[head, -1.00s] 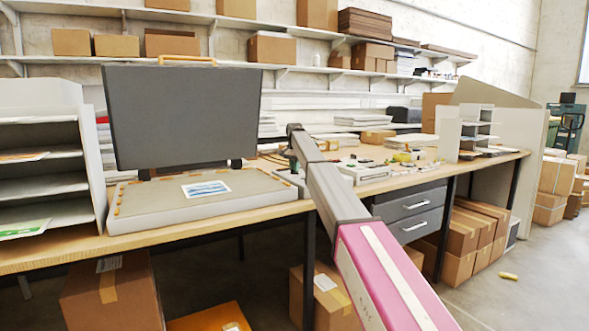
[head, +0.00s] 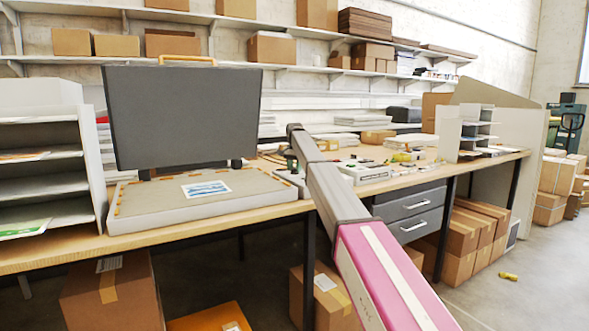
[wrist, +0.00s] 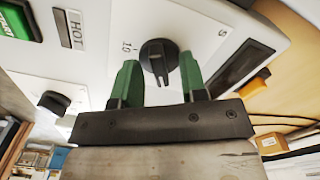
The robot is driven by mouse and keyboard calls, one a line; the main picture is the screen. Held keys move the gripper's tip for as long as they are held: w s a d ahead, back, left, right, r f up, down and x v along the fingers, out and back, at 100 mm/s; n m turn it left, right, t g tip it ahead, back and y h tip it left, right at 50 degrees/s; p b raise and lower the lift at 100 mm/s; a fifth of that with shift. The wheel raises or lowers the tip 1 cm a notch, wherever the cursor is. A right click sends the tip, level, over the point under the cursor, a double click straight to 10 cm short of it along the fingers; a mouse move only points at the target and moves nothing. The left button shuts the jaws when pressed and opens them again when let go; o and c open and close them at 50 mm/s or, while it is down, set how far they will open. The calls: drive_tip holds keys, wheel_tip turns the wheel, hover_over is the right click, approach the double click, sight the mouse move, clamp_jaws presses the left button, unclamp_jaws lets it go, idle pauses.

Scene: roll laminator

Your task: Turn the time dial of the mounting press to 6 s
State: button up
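The mounting press stands on the bench in the head view, its grey lid (head: 185,115) raised over a pale base (head: 125,207) with a small blue picture (head: 206,189) on it. In the wrist view a white control panel (wrist: 110,50) fills the upper part. It carries a black round dial (wrist: 158,60) with a raised grip bar; a "10" mark and an "S" show near it. My gripper (wrist: 160,68) has green fingers on either side of the dial, with a visible gap to it. The dial's exact setting cannot be read.
A second black knob (wrist: 58,103), a "HOT" label (wrist: 70,28), a green sign (wrist: 14,20) and a dark display strip (wrist: 243,66) are on the panel. A paper rack (head: 45,165) stands left of the press; drawers (head: 412,210) hang under the bench to the right.

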wheel_tip(320, 180, up, 11)
idle(0.6)
drive_tip(key=shift+f, duration=0.1)
